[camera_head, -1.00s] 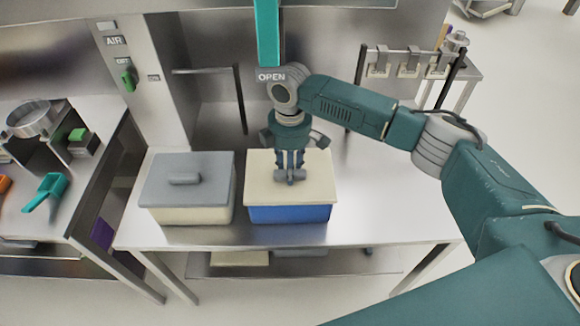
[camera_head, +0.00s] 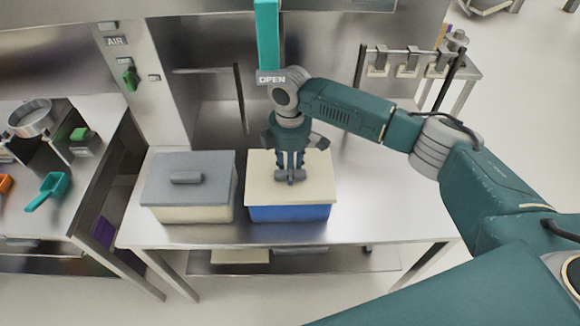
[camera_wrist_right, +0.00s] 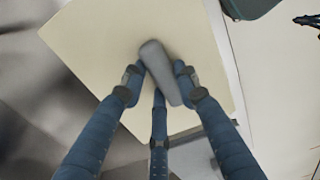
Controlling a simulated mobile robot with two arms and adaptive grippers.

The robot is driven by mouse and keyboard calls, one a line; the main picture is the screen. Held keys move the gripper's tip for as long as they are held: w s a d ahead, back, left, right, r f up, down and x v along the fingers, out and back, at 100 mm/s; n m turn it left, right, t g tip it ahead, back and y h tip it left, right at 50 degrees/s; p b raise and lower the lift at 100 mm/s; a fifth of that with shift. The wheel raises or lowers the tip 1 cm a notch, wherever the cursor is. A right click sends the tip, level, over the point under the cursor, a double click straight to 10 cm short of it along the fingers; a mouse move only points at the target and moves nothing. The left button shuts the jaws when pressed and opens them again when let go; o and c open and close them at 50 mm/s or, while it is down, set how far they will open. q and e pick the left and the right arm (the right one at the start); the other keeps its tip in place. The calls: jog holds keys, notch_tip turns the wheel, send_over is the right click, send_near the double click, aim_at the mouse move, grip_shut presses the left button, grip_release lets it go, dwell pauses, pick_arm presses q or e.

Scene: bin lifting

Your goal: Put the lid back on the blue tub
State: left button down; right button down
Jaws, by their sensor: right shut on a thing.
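The blue tub (camera_head: 290,213) stands on the steel table in the middle of the head view. A cream lid (camera_head: 262,188) lies over its top and looks level and lined up with it; I cannot tell whether a thin gap is left under the lid. My right gripper (camera_head: 290,173) points down from above and is shut on the lid's grey handle. The wrist view shows the fingers around that handle (camera_wrist_right: 158,70) with the cream lid (camera_wrist_right: 110,35) behind; the tub is hidden there. My left gripper is not in view.
A cream tub with a grey lid (camera_head: 215,166) stands just left of the blue tub, with a narrow gap. The steel table (camera_head: 390,200) is clear on the right. A side bench with a teal scoop (camera_head: 48,190) is at the left. A teal post with an OPEN sign (camera_head: 271,78) stands behind.

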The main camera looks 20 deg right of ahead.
dwell(0.4)
jog(key=c, duration=1.2)
grip_release()
jog(key=o, duration=0.5)
jog(key=shift+o, duration=0.2)
jog(key=shift+r+p, duration=3.55)
jog(key=shift+p, duration=0.2)
jog(key=shift+c, duration=0.5)
